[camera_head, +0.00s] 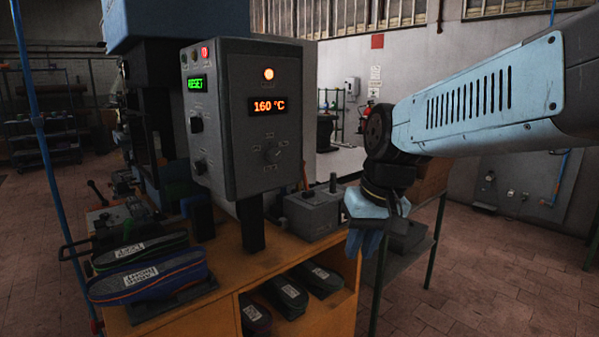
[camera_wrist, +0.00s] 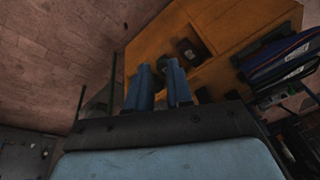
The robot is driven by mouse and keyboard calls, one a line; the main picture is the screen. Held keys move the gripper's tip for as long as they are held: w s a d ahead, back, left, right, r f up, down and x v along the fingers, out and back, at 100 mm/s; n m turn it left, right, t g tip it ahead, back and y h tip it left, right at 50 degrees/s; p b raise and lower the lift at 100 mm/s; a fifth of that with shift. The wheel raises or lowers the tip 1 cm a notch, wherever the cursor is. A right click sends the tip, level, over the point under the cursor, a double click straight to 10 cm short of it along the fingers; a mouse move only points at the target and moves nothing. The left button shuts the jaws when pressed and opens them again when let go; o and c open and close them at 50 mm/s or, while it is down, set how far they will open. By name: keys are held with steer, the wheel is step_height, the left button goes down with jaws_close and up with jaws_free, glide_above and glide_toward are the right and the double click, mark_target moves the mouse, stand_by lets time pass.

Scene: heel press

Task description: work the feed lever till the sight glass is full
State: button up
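A grey metal box (camera_head: 312,213) sits on the right end of the orange bench in the head view. A short dark lever with a black knob (camera_head: 332,183) stands up from it; I cannot be sure that it is the feed lever. I cannot make out a sight glass; a small pale part shows at the box's right edge, partly beside my arm. My gripper (camera_head: 365,242) points down just right of the box, apart from the knob. In the wrist view its two blue fingers (camera_wrist: 159,80) stand apart with a gap and nothing visible between them.
The orange bench (camera_head: 240,262) carries a grey control cabinet (camera_head: 262,120) reading 160 °C, left of the box. Labelled shoes (camera_head: 150,278) lie at the bench's left, others on its shelf. A dark side stand (camera_head: 412,240) is close to my gripper. Floor at right is clear.

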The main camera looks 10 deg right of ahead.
steer(key=w+a+f+g+y, duration=0.1)
steer(key=a, duration=0.1)
steer(key=w+a+f+g+y, duration=0.1)
steer(key=w+a+g, duration=0.1)
steer(key=w+a+f+g+y, duration=0.1)
steer(key=a, duration=0.1)
steer(key=shift+w+f+g, duration=0.15)
steer(key=shift+w+g, duration=0.2)
steer(key=shift+g, duration=0.05)
jaws_close()
steer(key=w+a+f+g+y, duration=0.2)
steer(key=w+a+g+y, duration=0.1)
steer(key=w+y, duration=0.3)
steer(key=w+a+f+m+g+y, duration=0.1)
steer(key=w+a+f+g+y, duration=0.2)
steer(key=w+y, duration=0.4)
steer(key=shift+w+a+f+m+g, duration=0.25)
steer(key=shift+w+a+g, duration=0.5)
steer(key=shift+w, duration=1.4)
